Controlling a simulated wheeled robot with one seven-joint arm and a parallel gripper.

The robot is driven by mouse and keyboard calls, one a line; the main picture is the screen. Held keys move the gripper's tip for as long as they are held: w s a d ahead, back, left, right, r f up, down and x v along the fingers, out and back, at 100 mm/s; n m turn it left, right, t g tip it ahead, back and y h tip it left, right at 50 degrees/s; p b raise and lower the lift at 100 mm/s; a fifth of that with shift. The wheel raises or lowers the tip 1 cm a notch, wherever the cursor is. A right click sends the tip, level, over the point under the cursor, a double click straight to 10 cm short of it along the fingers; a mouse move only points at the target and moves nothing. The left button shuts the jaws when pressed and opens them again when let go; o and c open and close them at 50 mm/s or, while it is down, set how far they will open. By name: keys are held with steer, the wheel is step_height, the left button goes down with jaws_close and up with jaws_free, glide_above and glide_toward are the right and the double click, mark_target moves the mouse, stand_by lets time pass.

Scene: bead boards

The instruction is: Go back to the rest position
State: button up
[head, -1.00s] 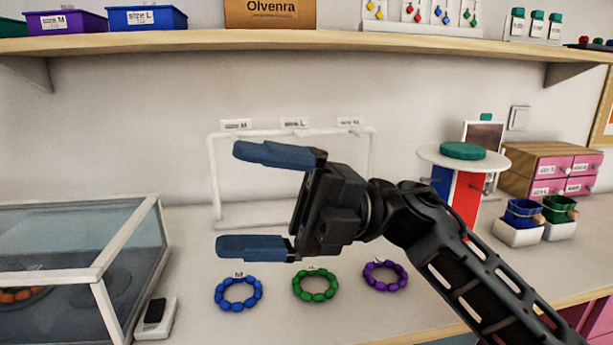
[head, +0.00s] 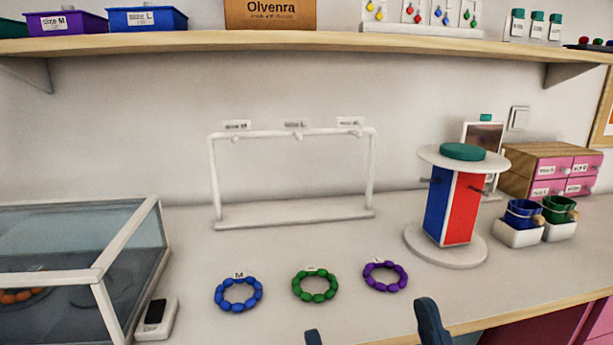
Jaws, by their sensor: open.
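My gripper (head: 372,328) shows only as two dark blue fingertips at the bottom edge of the head view, spread apart with nothing between them. The rest of my arm is out of view. A blue bracelet (head: 238,307), a green bracelet (head: 315,298) and a purple bracelet (head: 385,288) lie in a row on the counter beyond the fingertips, each with a small tag. No bracelet touches the gripper.
A white rack (head: 293,221) with labelled pegs stands behind the bracelets. A glass case (head: 128,238) is at left, beside a small white device (head: 156,317). A red and blue stand (head: 445,255), cups in trays (head: 518,240) and pink drawers (head: 551,170) are at right. A shelf (head: 300,44) runs above.

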steer(key=s+d+f+m+g+h, duration=0.2)
steer(key=s+d+f+g+h, duration=0.2)
steer(key=s+d+f, duration=0.3)
steer(key=s+d+f+m+g+h, duration=0.3)
steer(key=s+d+f+g+h, duration=0.2)
steer(key=s, duration=1.3)
steer(key=d+f+g, duration=0.2)
steer(key=d+f, duration=0.1)
steer(key=f, duration=0.1)
steer(key=shift+s+d+f+m+g+h, duration=0.2)
steer(key=shift+s+f+m+g+h, duration=0.05)
steer(key=shift+s+m+g+h, duration=0.05)
